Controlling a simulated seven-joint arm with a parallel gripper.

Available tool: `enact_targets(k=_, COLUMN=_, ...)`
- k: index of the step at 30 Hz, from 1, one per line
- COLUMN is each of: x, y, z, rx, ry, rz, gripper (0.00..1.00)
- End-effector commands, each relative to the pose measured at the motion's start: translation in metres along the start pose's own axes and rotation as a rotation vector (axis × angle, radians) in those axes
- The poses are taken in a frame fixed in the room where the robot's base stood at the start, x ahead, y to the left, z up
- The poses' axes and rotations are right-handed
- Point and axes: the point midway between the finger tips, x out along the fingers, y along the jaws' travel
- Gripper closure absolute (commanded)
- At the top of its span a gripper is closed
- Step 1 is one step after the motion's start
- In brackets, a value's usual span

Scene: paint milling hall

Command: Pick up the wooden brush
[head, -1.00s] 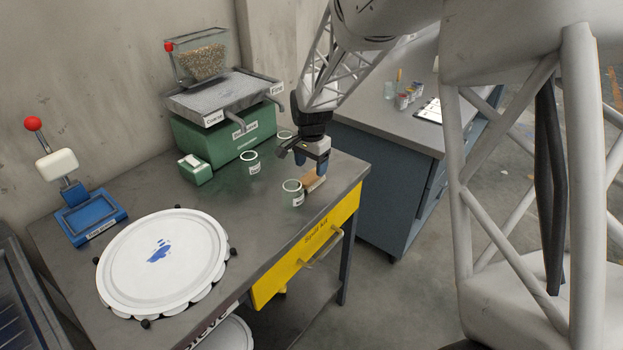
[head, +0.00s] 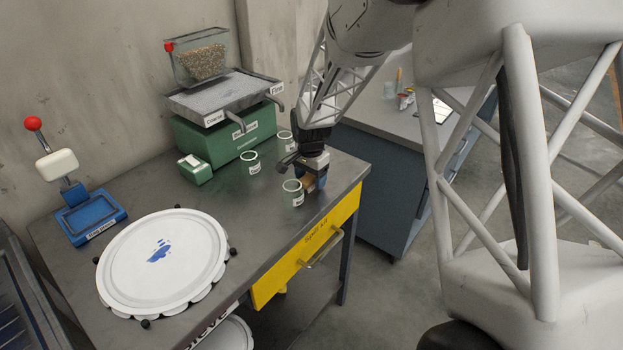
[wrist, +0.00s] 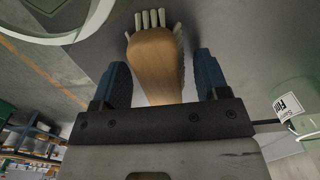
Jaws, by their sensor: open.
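The wooden brush (wrist: 155,62) lies on the grey bench top, with its pale bristles toward the top of the wrist view. In the head view only a small tan part of the brush (head: 308,184) shows beside my gripper (head: 316,180). In the wrist view my gripper (wrist: 160,82) is open, with one blue finger on each side of the brush's wooden body. A gap shows between each finger and the wood, so the jaws are around the brush without gripping it. The lower part of the brush is hidden by the gripper body.
A white-rimmed jar (head: 292,193) stands close to the left of my gripper, with other jars (head: 250,162) (head: 284,139) behind. A green sieve machine (head: 215,135) stands at the back. A white lidded disc (head: 162,262) fills the bench's left front. The bench edge with a yellow drawer (head: 308,250) is near.

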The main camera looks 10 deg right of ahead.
Motion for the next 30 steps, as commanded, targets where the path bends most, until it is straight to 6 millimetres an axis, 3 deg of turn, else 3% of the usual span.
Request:
enact_targets(k=4, x=0.000, y=0.000, z=0.000, rx=0.000, ry=0.000, rz=0.000, gripper=0.32)
enact_targets(k=15, x=0.000, y=0.000, z=0.000, rx=0.000, ry=0.000, rz=0.000, gripper=0.85)
enact_targets(k=23, x=-0.001, y=0.000, z=0.000, rx=0.000, ry=0.000, rz=0.000, gripper=0.86)
enact_targets(k=30, x=-0.016, y=0.000, z=0.000, rx=0.000, ry=0.001, rz=-0.001, gripper=0.86)
